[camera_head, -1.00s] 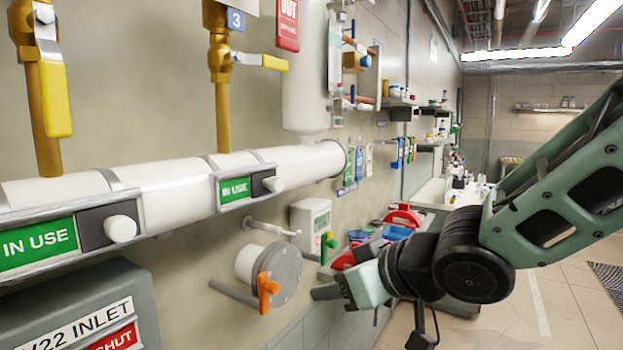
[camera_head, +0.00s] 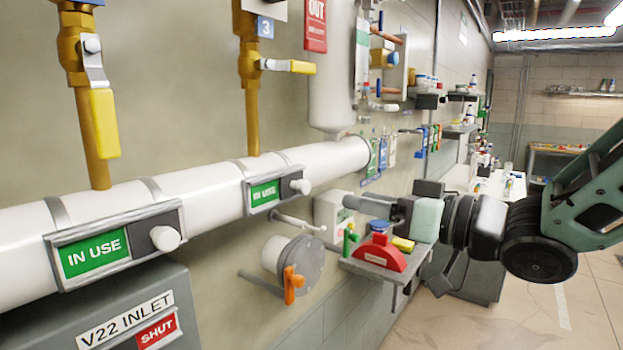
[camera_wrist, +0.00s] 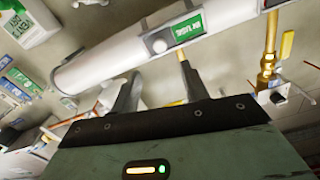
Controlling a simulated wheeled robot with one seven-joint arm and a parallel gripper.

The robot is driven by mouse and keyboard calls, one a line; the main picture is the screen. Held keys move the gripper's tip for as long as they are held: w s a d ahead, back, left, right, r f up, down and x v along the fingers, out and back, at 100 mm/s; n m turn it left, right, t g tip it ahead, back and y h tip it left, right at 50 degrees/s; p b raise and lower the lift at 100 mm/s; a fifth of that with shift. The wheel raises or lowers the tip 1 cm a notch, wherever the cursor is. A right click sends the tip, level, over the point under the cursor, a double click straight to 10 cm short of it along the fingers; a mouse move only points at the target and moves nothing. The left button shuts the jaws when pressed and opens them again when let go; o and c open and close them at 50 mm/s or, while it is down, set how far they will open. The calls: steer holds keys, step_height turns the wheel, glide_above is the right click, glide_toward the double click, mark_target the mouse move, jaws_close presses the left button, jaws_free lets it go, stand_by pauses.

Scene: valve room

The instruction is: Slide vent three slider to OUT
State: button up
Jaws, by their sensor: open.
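The vent three slider (camera_head: 301,186) is a white round knob at the right end of a small plate on the white pipe, below the brass pipe tagged 3. The green IN USE panel (camera_head: 264,194) shows to its left. In the wrist view, which looks upside down, the knob (camera_wrist: 159,46) shows beyond the fingers, with the green panel (camera_wrist: 187,28) beside it. My gripper (camera_head: 349,203) is open and empty, to the right of the knob and apart from it. In the wrist view its two fingers (camera_wrist: 157,85) stand apart, pointing toward the pipe.
A second IN USE slider (camera_head: 165,238) sits nearer on the same pipe (camera_head: 215,190). Below are a grey flange with an orange handle (camera_head: 293,283) and a small shelf with a red item (camera_head: 377,254). Yellow-handled valves (camera_head: 288,66) stand above the pipe.

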mark_target(307, 188)
steer(key=p+x, duration=0.3)
steer(key=x, duration=0.6)
steer(key=shift+w+a+r, duration=0.15)
steer(key=shift+w+a, duration=0.1)
steer(key=shift+a, duration=0.05)
steer(key=shift+w+a, duration=0.4)
steer(key=shift+a, duration=0.15)
